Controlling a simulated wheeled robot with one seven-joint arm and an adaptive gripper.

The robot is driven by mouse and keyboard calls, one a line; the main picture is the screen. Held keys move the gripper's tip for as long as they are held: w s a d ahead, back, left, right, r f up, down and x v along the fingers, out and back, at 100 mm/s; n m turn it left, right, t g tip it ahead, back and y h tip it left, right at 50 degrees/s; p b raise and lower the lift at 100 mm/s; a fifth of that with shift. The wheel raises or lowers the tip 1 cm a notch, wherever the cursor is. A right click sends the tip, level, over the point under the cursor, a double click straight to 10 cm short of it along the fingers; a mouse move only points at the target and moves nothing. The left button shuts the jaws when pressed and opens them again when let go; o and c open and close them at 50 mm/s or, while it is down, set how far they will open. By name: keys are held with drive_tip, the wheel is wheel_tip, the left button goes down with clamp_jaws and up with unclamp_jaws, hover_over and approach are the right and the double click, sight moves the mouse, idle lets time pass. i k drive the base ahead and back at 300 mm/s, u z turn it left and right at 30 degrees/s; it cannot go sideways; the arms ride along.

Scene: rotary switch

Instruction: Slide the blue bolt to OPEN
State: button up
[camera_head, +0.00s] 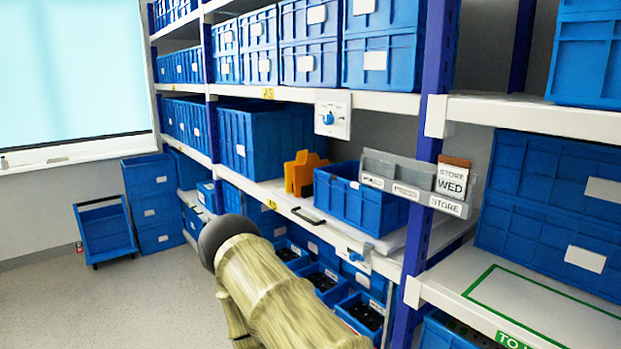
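A second white plate (343,105) with a blue knob (327,118) is on the shelf edge above. My arm reaches in from the bottom and ends in a dark rounded part. It is left of the lower plate and apart from it in the picture. No gripper fingers can be made out.
A dark handle (308,216) sits on the middle shelf's edge. An orange object (301,174) and an open blue bin (350,205) stand behind it. A grey card rack (410,175) juts out near the blue upright.

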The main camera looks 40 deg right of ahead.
sight(354, 257)
drive_tip(key=z, duration=1.5)
drive_tip(key=k, duration=1.25)
drive_tip(key=u, duration=0.55)
drive_tip(key=i, duration=1.5)
drive_tip(key=z, duration=0.3)
